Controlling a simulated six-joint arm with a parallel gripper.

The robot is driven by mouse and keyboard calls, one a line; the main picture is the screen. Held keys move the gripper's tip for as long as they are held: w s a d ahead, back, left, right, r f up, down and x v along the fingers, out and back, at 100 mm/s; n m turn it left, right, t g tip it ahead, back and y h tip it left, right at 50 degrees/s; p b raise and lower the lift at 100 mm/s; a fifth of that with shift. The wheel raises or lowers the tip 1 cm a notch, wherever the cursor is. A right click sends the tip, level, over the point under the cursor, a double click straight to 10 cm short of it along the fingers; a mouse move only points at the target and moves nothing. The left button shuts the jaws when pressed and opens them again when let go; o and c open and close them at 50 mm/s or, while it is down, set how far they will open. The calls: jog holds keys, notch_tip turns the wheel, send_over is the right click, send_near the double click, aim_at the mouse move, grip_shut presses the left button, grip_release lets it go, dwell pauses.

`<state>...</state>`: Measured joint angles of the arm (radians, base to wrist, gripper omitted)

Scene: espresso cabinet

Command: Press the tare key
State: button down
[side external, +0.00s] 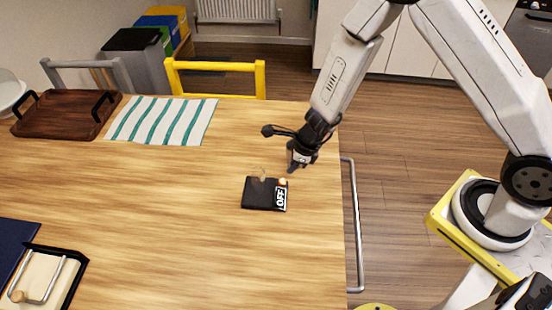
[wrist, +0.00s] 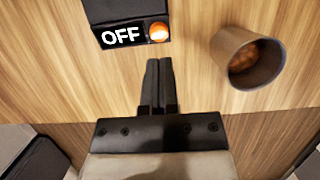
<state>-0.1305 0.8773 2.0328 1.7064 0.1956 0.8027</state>
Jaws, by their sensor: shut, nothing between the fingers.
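My gripper (side external: 291,169) is shut and empty, pointing down close to that corner. In the wrist view its fingertips (wrist: 159,62) appear just below the key, with a visible gap. I cannot tell their exact height above it.
A brown cup (wrist: 247,60) with orange-brown contents stands right of my fingers in the wrist view. A small pale upright thing (side external: 262,173) is at the scale's back edge. A striped cloth (side external: 162,120) and wooden tray (side external: 67,115) lie far left.

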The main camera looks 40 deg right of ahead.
jog(key=shift+x, duration=2.5)
jog(key=shift+x, duration=0.9)
jog(key=shift+s, duration=0.15)
jog(key=shift+d+r, duration=0.1)
jog(key=shift+r, duration=0.05)
jog(key=shift+s+r, duration=0.1)
jog(key=shift+r, duration=0.1)
jog(key=w+v, duration=0.2)
jog(key=v, duration=0.6)
notch_tip(320, 180, up, 6)
send_over(283, 182)
jog(key=s+d, duration=0.3)
jog(key=shift+w+d+f, duration=0.15)
jog(key=shift+w, duration=0.05)
